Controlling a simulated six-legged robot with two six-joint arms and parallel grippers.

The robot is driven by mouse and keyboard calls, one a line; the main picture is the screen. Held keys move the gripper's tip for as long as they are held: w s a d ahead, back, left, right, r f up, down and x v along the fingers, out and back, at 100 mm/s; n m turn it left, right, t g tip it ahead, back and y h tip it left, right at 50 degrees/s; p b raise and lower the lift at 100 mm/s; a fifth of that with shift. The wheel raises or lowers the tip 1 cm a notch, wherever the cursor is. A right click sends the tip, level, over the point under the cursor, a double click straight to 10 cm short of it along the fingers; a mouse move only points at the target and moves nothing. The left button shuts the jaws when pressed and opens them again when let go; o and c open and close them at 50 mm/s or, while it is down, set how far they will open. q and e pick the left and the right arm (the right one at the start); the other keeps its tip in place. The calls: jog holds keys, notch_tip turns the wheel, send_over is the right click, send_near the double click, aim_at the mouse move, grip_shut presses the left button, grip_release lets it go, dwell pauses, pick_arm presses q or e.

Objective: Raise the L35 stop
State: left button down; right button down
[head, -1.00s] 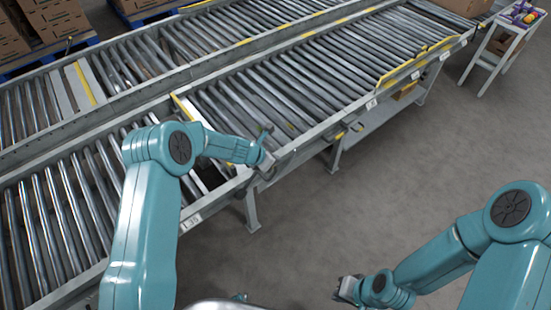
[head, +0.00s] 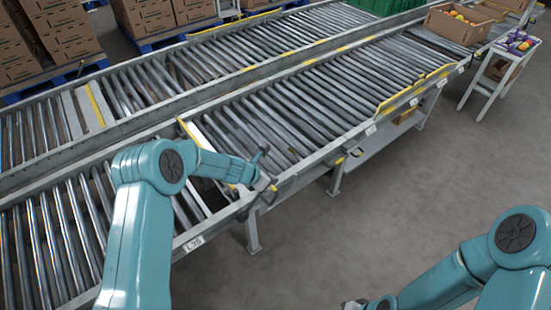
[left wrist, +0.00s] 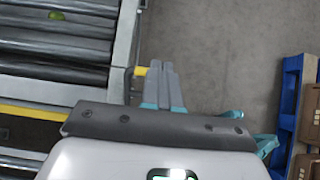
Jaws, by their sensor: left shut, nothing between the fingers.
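The L-35 label (head: 193,244) is on the near side rail of the roller conveyor (head: 215,228). A yellow-edged plate (head: 187,128) stands across the near lane above this label; I cannot tell whether it belongs to the L35 stop. My left gripper (head: 270,186) is at the outer side rail, to the right of the label. In the left wrist view its fingers (left wrist: 162,75) are shut and empty, beside a short yellow-ended piece (left wrist: 140,71) on the rail. I cannot tell whether they touch. My right gripper (head: 355,303) is at the bottom edge, mostly cut off.
A cardboard box with fruit (head: 450,27) and a green crate (head: 378,5) stand at the far end. A white stand (head: 495,75) is at the right. Brown boxes (head: 60,35) are stacked behind. The floor in front is open.

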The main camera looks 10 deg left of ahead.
pick_arm(q)
notch_tip(320, 180, up, 8)
jog(key=w+d+p, duration=0.1)
jog(key=w+p, duration=0.1)
jog(key=p, duration=0.1)
jog(key=shift+p, duration=0.4)
jog(key=shift+s+r, duration=0.2)
jog(key=shift+w+f, duration=0.1)
